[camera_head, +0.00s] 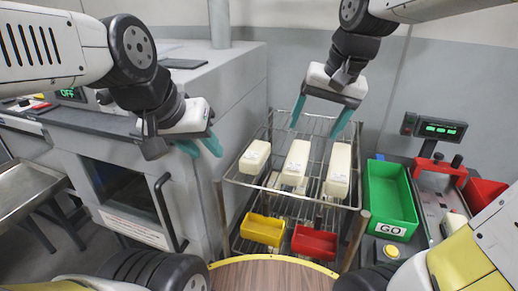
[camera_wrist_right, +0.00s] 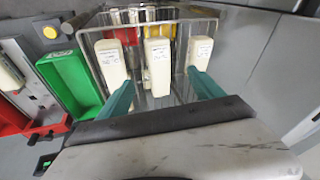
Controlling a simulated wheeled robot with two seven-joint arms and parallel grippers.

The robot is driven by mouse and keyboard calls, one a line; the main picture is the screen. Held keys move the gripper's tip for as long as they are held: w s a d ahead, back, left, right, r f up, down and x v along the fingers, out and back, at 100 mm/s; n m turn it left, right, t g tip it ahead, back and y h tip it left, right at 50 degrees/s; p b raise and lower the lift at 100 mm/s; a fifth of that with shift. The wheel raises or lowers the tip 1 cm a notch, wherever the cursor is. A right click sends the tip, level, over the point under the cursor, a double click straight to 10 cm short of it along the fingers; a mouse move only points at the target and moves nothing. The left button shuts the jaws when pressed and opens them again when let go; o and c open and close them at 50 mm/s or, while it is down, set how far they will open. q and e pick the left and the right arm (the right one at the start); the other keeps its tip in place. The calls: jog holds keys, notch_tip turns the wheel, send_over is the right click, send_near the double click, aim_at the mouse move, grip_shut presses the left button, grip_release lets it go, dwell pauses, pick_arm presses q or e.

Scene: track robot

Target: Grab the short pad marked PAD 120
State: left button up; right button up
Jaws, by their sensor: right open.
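Three cream pads lie on the top shelf of a wire rack: a left pad (camera_head: 254,157), a middle pad (camera_head: 295,163) and a right pad (camera_head: 339,171). The left one looks shortest. Each has a small label too small to read. In the right wrist view the order is reversed, with the left pad (camera_wrist_right: 200,54) at the right, the middle pad (camera_wrist_right: 157,66) and the right pad (camera_wrist_right: 111,63) at the left. My right gripper (camera_head: 320,116) is open and empty above and behind the pads. My left gripper (camera_head: 206,151) is open and empty, left of the rack.
The wire rack (camera_head: 232,180) holds a yellow bin (camera_head: 262,229) and a red bin (camera_head: 315,242) lower down. A green bin (camera_head: 388,195) stands to the right, beside a device with a lit display (camera_head: 440,129). A grey cabinet (camera_head: 215,95) stands left of the rack.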

jog(key=w+a+f+m+g+h, duration=0.1)
jog(key=w+a+f+g, duration=0.15)
jog(key=w+a, duration=0.5)
jog(key=m+h, duration=0.1)
send_over(256, 149)
jog(key=shift+g, duration=0.35)
notch_tip(256, 149, down, 4)
jog(key=shift+f, duration=0.25)
notch_tip(256, 149, down, 8)
jog(key=shift+s+r, duration=0.1)
jog(key=shift+s, duration=0.05)
jog(key=shift+c, duration=0.3)
jog(key=c, duration=1.4)
